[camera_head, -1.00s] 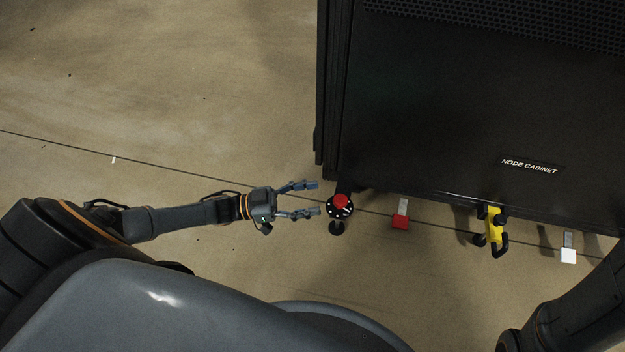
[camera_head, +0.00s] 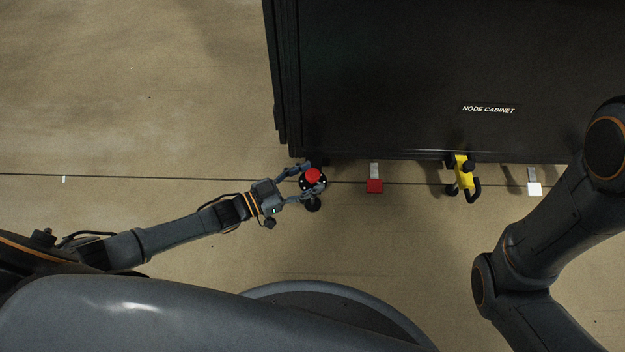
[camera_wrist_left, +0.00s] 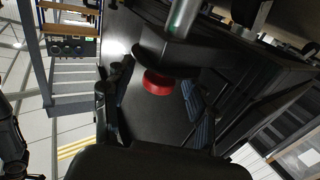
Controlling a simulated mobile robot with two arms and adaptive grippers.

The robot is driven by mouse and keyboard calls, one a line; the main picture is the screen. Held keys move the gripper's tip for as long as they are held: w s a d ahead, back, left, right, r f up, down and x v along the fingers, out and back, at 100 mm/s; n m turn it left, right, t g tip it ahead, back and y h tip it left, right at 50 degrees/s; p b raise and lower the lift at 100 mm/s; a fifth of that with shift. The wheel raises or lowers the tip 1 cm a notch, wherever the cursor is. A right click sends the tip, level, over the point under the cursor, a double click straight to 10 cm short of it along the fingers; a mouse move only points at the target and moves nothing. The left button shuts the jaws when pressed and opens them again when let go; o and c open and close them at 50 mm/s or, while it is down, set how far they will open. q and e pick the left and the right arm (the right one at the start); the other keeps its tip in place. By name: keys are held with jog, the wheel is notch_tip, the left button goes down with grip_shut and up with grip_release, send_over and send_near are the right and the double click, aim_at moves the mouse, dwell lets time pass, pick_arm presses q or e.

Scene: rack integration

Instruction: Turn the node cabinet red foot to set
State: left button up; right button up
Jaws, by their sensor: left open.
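The node cabinet (camera_head: 400,75) is a large black cabinet with a white "NODE CABINET" label. Its red foot (camera_head: 313,175) is a red knob on a black dial with white marks, at the cabinet's near left corner. My left gripper (camera_head: 306,183) is open, with one finger on each side of the dial. I cannot tell whether the fingers touch it. In the left wrist view the red knob (camera_wrist_left: 158,83) sits between the two fingers. My right arm comes in at the right; its gripper is out of view.
A red pedal-like tab (camera_head: 375,186), a yellow clamp-like part (camera_head: 463,178) with a black handle, and a white tab (camera_head: 534,188) stand along the cabinet's lower front edge. The floor (camera_head: 130,90) to the left is clear.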

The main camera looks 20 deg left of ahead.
pick_arm(q)
jog(key=shift+w+d, duration=0.5)
jog(key=shift+w, duration=0.05)
jog(key=c, duration=1.2)
jog(key=shift+w+a+f+m+g+h+b, duration=0.1)
jog(key=shift+w+f+m+g+h+b, duration=0.05)
jog(key=shift+m+g+h+b, duration=1.45)
jog(key=shift+m+g+b, duration=0.3)
jog(key=shift+g, duration=0.4)
jog(key=shift+m+g+h+b, duration=0.4)
jog(key=shift+m+g, duration=0.1)
jog(key=shift+g, duration=0.3)
